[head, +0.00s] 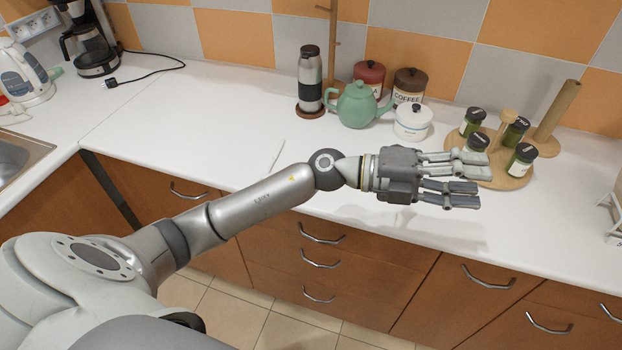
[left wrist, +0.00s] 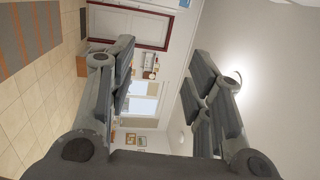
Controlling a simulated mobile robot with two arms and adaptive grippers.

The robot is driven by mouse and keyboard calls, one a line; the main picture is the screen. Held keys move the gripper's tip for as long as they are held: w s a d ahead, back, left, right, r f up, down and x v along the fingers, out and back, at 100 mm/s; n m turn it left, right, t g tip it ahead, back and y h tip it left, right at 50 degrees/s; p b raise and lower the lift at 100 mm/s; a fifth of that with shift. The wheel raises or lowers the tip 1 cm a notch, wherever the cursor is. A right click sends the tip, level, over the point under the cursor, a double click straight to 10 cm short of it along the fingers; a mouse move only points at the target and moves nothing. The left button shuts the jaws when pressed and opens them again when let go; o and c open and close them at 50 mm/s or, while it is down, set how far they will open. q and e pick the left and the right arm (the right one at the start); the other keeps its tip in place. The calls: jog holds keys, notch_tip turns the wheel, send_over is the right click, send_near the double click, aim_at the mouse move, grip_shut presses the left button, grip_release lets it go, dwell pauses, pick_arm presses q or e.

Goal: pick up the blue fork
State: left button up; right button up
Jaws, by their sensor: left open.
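I cannot make out a clearly blue fork in either view. A thin pale item (head: 277,153) lies on the white counter (head: 215,125), left of the bottle; it is too small to tell what it is. My left gripper (head: 480,178) is open and empty, held over the front part of the counter, beside the round wooden spice stand and well to the right of the thin item. In the left wrist view its fingers (left wrist: 163,85) are spread apart, with only the room beyond them. My right gripper is not in view.
A grey bottle (head: 310,80), green teapot (head: 357,104), white pot (head: 412,121) and canisters (head: 410,86) stand at the back. The wooden stand (head: 490,173) holds spice jars. A kettle (head: 22,75), coffee maker (head: 90,38) and sink (head: 18,160) are left. The counter's left-middle is mostly clear.

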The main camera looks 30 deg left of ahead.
pick_arm(q)
jog(key=w+a+f+m+g+y, duration=0.2)
jog(key=a+f+m+g+y, duration=0.3)
jog(key=a+f+y, duration=0.45)
jog(key=a+f+n+g+y, duration=0.1)
jog(key=a+n+y, duration=0.2)
jog(key=a+y, duration=1.25)
jog(key=a+f+h, duration=0.1)
jog(key=a+h, duration=0.1)
jog(key=a+f+h, duration=0.2)
jog(key=a+f+h+p, duration=0.1)
jog(key=a+h, duration=0.1)
jog(key=shift+w+a+f+h, duration=0.3)
jog(key=shift+w+a+f, duration=0.05)
notch_tip(320, 180, down, 5)
jog(key=shift+r+p, duration=0.1)
jog(key=shift+p, duration=1.15)
jog(key=shift+a+f, duration=0.1)
jog(key=shift+f, duration=0.25)
grip_shut()
